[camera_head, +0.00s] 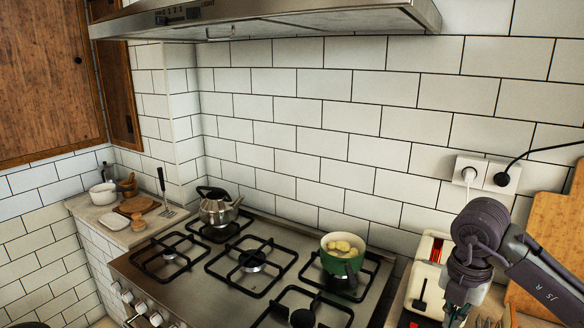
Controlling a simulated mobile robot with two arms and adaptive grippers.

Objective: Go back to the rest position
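My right arm comes in from the right edge. Its gripper (462,314) points down at the bottom edge, in front of the white and red toaster-like appliance (428,262). The fingertips are cut off or too small to make out, so I cannot tell whether it is open or shut. My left gripper is not in view. A green pot (342,262) with pale yellow round pieces in it stands on the back right burner of the gas stove (212,290). A metal kettle (218,208) stands on the back left burner.
A small counter (95,212) at the left holds a white pot (103,193), a wooden board (136,204) and a spatula (163,192). A metal hood (270,22) hangs above. Plugged sockets (486,174) and a wooden board (552,245) are near my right arm.

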